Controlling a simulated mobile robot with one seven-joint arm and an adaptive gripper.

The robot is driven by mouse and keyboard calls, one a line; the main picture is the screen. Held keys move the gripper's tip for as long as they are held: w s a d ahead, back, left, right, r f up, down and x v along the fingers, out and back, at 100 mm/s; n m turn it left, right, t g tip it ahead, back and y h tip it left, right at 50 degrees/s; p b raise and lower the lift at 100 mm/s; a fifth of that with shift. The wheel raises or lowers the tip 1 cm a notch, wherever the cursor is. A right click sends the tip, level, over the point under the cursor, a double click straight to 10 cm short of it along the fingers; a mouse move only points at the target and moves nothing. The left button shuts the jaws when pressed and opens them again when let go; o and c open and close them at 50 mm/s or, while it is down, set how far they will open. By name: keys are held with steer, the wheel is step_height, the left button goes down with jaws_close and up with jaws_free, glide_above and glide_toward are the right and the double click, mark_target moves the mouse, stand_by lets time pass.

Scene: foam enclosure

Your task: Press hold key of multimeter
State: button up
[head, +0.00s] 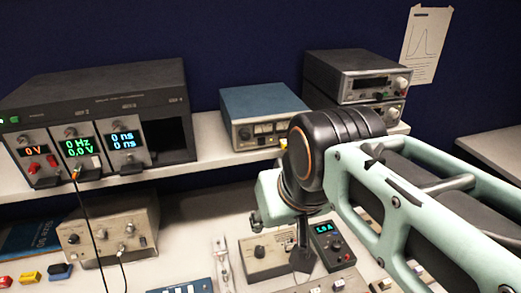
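A small dark handheld meter (332,245) with a lit green-blue display, which looks like the multimeter, is on the bench just right of my gripper. It has a round knob and small keys below the display; I cannot read which key is hold. My gripper (302,260) points down in front of a beige box with a dial, left of the meter. Only a dark finger part shows below the wrist, so its opening is hidden. Whether it touches anything cannot be told.
The beige dial box (268,256) stands close left of the meter. A shelf behind carries a black instrument rack (100,90), a blue instrument (262,112) and stacked grey instruments (357,76). Another beige instrument (108,228) with a cable is at left. My arm covers the right side.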

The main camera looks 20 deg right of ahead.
steer(key=shift+c, duration=0.2)
stand_by(0.6)
jaws_close()
stand_by(1.2)
